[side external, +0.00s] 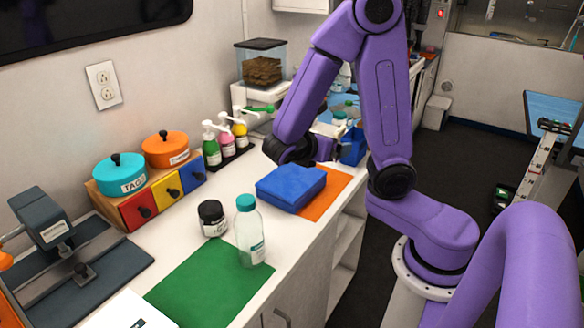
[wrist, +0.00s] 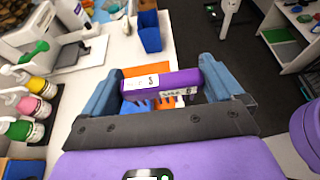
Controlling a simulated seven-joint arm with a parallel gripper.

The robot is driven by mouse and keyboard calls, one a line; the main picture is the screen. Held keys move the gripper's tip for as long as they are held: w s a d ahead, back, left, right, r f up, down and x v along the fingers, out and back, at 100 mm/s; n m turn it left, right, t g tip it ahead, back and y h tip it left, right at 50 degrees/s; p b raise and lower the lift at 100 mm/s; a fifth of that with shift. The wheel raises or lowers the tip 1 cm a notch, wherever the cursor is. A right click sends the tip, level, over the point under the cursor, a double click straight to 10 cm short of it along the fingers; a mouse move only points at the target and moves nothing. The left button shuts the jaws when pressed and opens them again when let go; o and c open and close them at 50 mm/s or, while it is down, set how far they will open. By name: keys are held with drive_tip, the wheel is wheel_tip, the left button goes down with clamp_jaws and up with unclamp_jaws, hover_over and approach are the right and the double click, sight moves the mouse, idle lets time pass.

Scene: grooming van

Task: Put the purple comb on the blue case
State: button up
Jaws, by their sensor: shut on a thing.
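The purple comb (wrist: 162,82), with pale labels on its spine, is held crosswise between the two blue fingers of my gripper (wrist: 158,88) in the wrist view. My gripper is shut on it. In the side view the dark end of my arm is just behind the blue case, and the comb cannot be made out there. The blue case (side external: 290,188) is a flat block on an orange mat (side external: 328,190) near the counter's edge. In the wrist view, bits of blue and orange show below the comb; the case is mostly hidden by my gripper.
A clear bottle (side external: 248,235) with a teal cap and a dark jar (side external: 211,218) stand left of the case. Pump bottles (side external: 222,140) stand behind it. A blue bin (wrist: 149,32) stands beyond the orange mat. The green mat (side external: 205,285) is mostly bare.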

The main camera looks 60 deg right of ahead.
drive_tip(key=w+d+f, duration=0.1)
drive_tip(key=w+f, duration=0.1)
drive_tip(key=w, duration=0.1)
drive_tip(key=w+d+f, duration=0.1)
drive_tip(key=w+f, duration=0.2)
drive_tip(key=w, duration=0.1)
drive_tip(key=w+d+f, duration=0.1)
drive_tip(key=w+f, duration=0.2)
drive_tip(key=w, duration=0.1)
drive_tip(key=shift+w+d+f, duration=0.1)
drive_tip(key=shift+d+f, duration=0.15)
drive_tip(key=shift+d, duration=0.1)
drive_tip(key=shift+w+d+f, duration=0.1)
drive_tip(key=shift+w+f, duration=0.05)
drive_tip(key=shift+f, duration=0.8)
drive_tip(key=shift+w+f, duration=0.1)
drive_tip(key=shift+f, duration=0.85)
drive_tip(key=shift+f, duration=0.1)
drive_tip(key=o, duration=0.7)
drive_tip(key=shift+c, duration=0.2)
drive_tip(key=v, duration=1.2)
